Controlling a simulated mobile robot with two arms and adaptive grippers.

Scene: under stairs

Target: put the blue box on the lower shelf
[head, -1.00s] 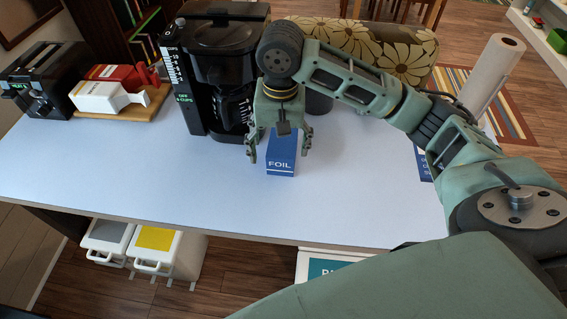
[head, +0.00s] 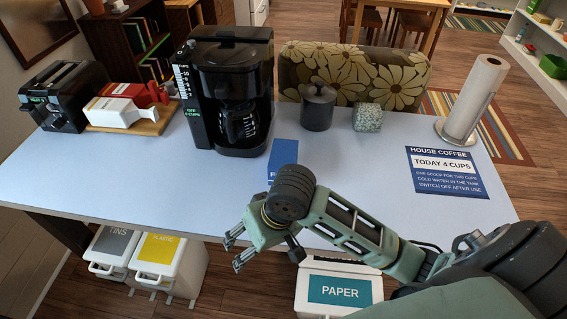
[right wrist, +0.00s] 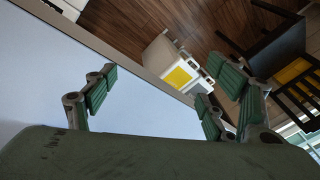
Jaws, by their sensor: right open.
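The blue box (head: 284,153), with white lettering, stands on the table right of the coffee maker, in the head view. Its lower front is hidden behind my right wrist. My right gripper (head: 236,249) is open and empty, nearer the camera and left of the box, by the table's front edge. In the right wrist view its fingers (right wrist: 160,92) are spread, with nothing between them. The box is not in that view. I cannot tell which surface is the lower shelf. My left gripper is not in view.
The coffee maker (head: 226,80), dark canister (head: 318,108), speckled cube (head: 367,118) and paper towel roll (head: 475,95) stand on the table (head: 160,185). A coffee sign (head: 447,172) lies at the right. Bins (head: 160,255) stand under the front edge. The table's left front is clear.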

